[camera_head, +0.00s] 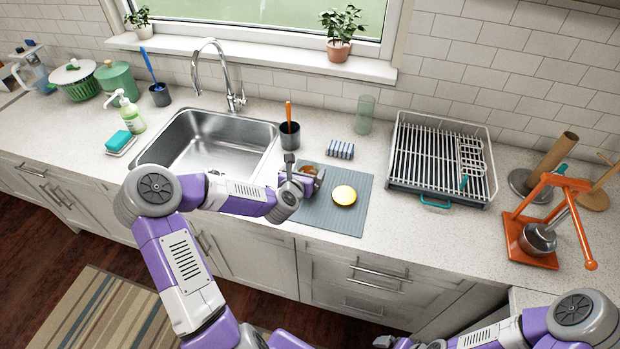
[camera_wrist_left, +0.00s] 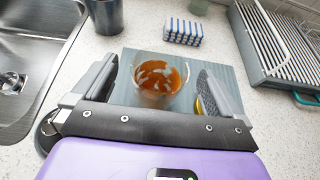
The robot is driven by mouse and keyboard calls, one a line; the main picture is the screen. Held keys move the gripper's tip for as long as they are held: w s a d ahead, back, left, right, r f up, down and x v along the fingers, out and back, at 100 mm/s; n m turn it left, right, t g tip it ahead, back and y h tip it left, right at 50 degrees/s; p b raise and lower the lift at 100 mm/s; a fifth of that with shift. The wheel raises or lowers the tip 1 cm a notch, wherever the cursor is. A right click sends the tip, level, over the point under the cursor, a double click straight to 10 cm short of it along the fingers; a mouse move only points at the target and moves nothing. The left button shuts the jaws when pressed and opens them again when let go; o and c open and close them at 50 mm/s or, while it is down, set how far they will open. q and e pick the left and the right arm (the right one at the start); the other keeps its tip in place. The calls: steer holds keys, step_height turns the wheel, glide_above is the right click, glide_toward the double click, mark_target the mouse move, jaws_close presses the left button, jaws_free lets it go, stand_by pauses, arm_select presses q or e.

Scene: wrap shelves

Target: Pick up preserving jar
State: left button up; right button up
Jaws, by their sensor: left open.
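The preserving jar (camera_wrist_left: 160,82) is clear glass with orange-brown contents. In the left wrist view it stands between the two fingers of my left gripper (camera_wrist_left: 155,88), with gaps at both sides. My left gripper is open. In the head view the left gripper (camera_head: 304,176) is over the grey-blue mat (camera_head: 322,217), and the jar (camera_head: 309,169) is mostly hidden by it.
A round yellow item (camera_head: 344,195) lies on the mat right of the gripper. A striped sponge (camera_head: 340,149), dark cup (camera_head: 289,135) and drinking glass (camera_head: 364,115) stand behind. The sink (camera_head: 215,140) is left, the dish rack (camera_head: 440,160) right. An orange press (camera_head: 530,240) stands farther right.

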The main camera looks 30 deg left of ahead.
mark_target(311, 164)
arm_select(q)
steer(key=x, duration=0.5)
steer(key=shift+f, duration=0.2)
steer(key=shift+d, duration=0.1)
steer(key=shift+c, duration=0.2)
steer(key=c, duration=1.4)
steer(key=shift+c, duration=0.3)
steer(key=shift+r, duration=0.1)
